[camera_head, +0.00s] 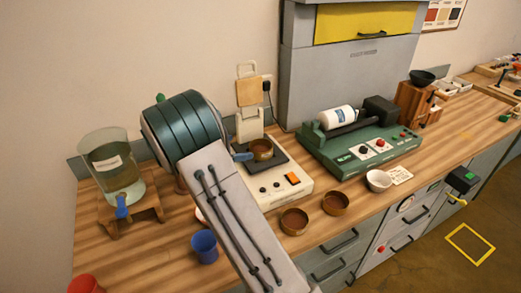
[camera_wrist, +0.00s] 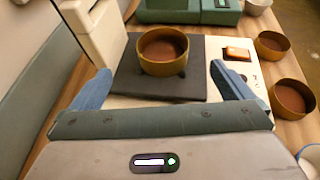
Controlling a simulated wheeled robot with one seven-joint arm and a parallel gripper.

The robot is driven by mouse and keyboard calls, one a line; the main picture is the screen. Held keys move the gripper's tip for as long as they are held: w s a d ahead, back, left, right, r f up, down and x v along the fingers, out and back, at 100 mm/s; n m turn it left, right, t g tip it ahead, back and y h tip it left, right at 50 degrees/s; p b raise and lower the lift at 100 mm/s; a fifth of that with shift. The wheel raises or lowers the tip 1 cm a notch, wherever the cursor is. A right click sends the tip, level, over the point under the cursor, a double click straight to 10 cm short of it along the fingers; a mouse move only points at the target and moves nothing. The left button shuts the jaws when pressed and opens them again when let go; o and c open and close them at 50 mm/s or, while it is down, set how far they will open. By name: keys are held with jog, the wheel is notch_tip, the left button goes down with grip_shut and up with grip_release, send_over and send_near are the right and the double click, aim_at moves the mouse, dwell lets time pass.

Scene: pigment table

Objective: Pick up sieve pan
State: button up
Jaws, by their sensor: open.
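A round brass-rimmed pan with a brown inside (camera_wrist: 163,52) sits on the black plate (camera_wrist: 185,86) of a cream machine, ahead of my gripper. In the head view this pan (camera_head: 261,151) is beside a blue fingertip. Two similar pans stand on the table, one nearer (camera_head: 294,221) and one farther (camera_head: 335,203); I cannot tell which pan is the sieve pan. My gripper (camera_wrist: 160,72) is open, its blue fingers spread wider than the pan on the machine, with nothing held between them. In the head view my arm hides most of my gripper.
The cream machine (camera_head: 298,184) has an upright post (camera_head: 249,122) behind the plate. A green roller machine (camera_head: 360,150) stands to its right, with a white bowl (camera_head: 378,181) in front. A blue cup (camera_head: 204,247) and a glass vessel (camera_head: 113,170) are on the left.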

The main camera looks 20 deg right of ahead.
send_near(270, 145)
jog(key=shift+w+d+f+p, duration=0.2)
jog(key=shift+w+p, duration=0.1)
jog(key=shift+p, duration=0.15)
jog(key=shift+d+f+p, duration=0.25)
jog(key=shift+d+p, duration=0.15)
jog(key=shift+d, duration=0.25)
jog(key=p+x, duration=0.1)
jog(key=x, duration=0.3)
jog(key=shift+f, duration=0.15)
jog(key=c, duration=1)
jog(key=shift+c, duration=0.6)
